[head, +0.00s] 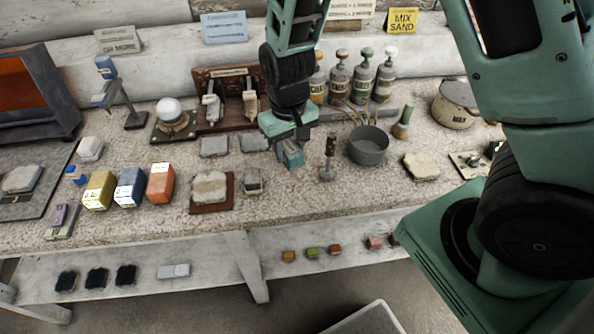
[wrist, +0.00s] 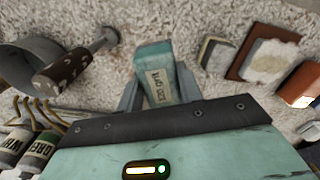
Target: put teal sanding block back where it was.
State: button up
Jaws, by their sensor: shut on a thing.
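The teal sanding block (wrist: 160,78) is between the fingers of my gripper (wrist: 160,95) in the wrist view, with a pale label on its face. My gripper is shut on it. In the head view my gripper (head: 290,150) points down over the middle of the bench, and the teal block (head: 293,158) shows at its tip. The block seems to be just above the bench top; I cannot tell whether it touches.
A tool with a brown speckled handle (head: 329,150) and a grey bowl (head: 368,146) stand close on the right. A small block (head: 253,183) and a brown board with a plaster piece (head: 210,188) lie to the left. Bottles (head: 340,75) stand behind. Bare bench lies in front.

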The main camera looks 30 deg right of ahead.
aim_at(290, 177)
jog(key=shift+f, duration=3.35)
jog(key=shift+f, duration=0.15)
jog(key=o, duration=1.1)
jog(key=shift+c, duration=0.2)
